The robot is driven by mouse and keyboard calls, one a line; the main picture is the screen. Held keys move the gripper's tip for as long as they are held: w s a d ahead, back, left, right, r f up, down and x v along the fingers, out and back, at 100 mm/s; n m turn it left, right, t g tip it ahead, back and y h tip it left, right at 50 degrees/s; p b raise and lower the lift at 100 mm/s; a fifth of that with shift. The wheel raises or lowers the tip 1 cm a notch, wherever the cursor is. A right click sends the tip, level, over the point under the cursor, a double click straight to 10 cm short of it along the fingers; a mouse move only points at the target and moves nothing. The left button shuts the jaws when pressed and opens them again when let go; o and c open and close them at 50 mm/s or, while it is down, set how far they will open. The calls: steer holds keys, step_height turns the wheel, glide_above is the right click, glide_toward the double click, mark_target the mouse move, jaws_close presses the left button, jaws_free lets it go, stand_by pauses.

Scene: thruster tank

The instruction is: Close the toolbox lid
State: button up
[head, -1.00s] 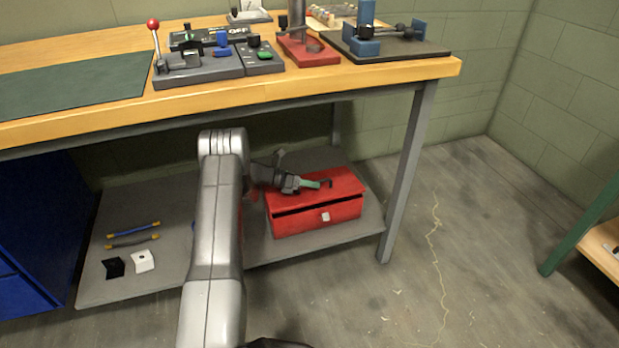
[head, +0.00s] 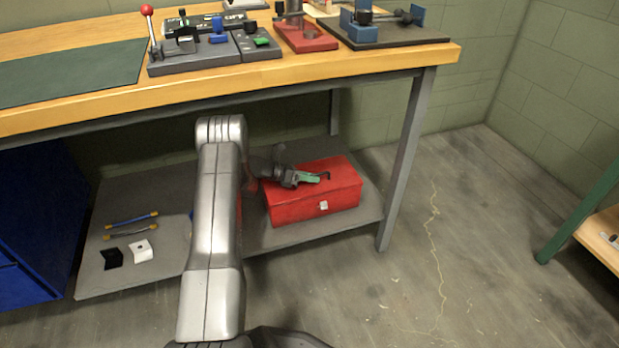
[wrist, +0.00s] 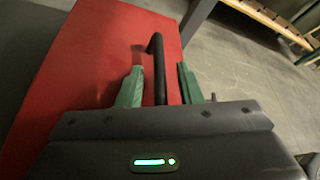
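The red toolbox (head: 300,207) sits on the grey shelf under the workbench. Its lid (head: 345,170) lies down on the box, with no dark gap visible along the front. A pale latch (head: 323,205) shows on the front. My gripper (head: 317,178) is over the lid. In the wrist view, the green fingers of my gripper (wrist: 160,90) stand apart, on either side of a black bar (wrist: 157,65) that looks like the lid handle. Gaps show between bar and fingers. The red lid (wrist: 90,60) fills the left of that view. My arm hides the toolbox's left surroundings.
The bench top (head: 110,95) overhangs the grey shelf (head: 175,192), and a bench leg (head: 407,160) stands right of the toolbox.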

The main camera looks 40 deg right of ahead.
steer(key=shift+a, duration=0.1)
steer(key=shift+w+a+r, duration=0.2)
steer(key=shift+w+a, duration=0.05)
steer(key=shift+a, duration=0.05)
steer(key=v, duration=0.5)
steer(key=shift+f+p, duration=0.15)
steer(key=shift+p, duration=0.25)
steer(key=w+a+b, duration=0.1)
steer(key=w+a, duration=0.4)
steer(key=a, duration=0.4)
steer(key=shift+a, duration=0.4)
steer(key=s+d, duration=0.1)
steer(key=d, duration=0.2)
steer(key=s+d, duration=0.2)
steer(key=d, duration=0.1)
steer(key=s+d+p, duration=0.1)
steer(key=s+d, duration=0.1)
steer(key=d, duration=0.1)
steer(key=shift+d, duration=0.3)
steer(key=x, duration=0.6)
steer(key=shift+s+d+b, duration=0.1)
steer(key=shift+b, duration=0.3)
